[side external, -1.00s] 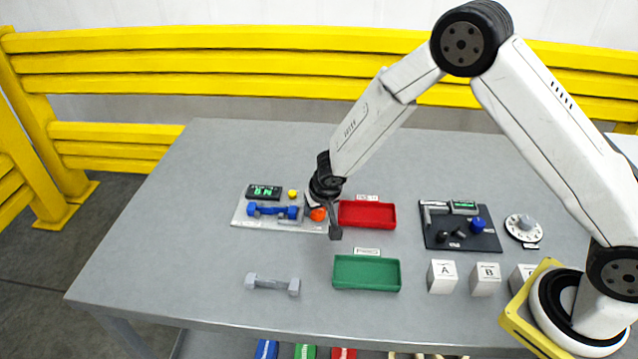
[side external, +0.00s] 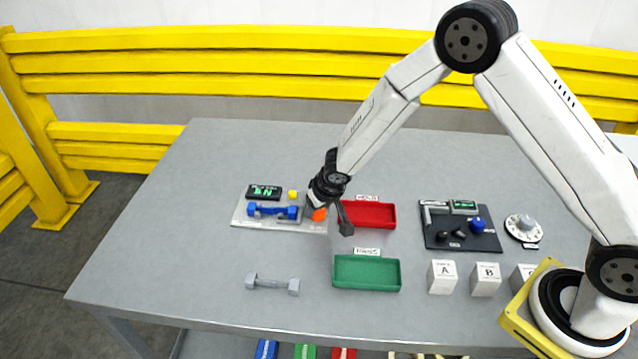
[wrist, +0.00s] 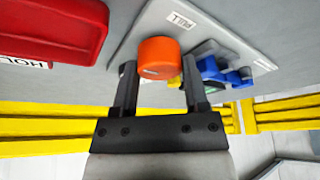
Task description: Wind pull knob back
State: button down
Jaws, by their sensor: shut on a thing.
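The orange pull knob (side external: 319,214) is at the right end of a light grey panel (side external: 238,222) on the table. In the wrist view the knob (wrist: 158,58) is a round orange cap beside a label reading PULL (wrist: 183,20). My gripper (wrist: 158,68) has one dark finger on each side of the knob and is shut on it. In the side view my gripper (side external: 320,208) hides part of the knob and the panel's right end.
Blue handles (side external: 272,211), a green-lit display (side external: 264,191) and a yellow button (side external: 293,194) are on or by the panel. A red tray (side external: 384,215) is close on the right, a green tray (side external: 367,273) in front. A grey dumbbell (side external: 272,284) lies front left.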

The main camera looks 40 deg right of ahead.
jog(key=shift+c, duration=0.5)
grip_release()
jog(key=shift+r, duration=0.15)
jog(key=v, duration=0.7)
jog(key=shift+r, duration=0.25)
jog(key=shift+s, duration=0.15)
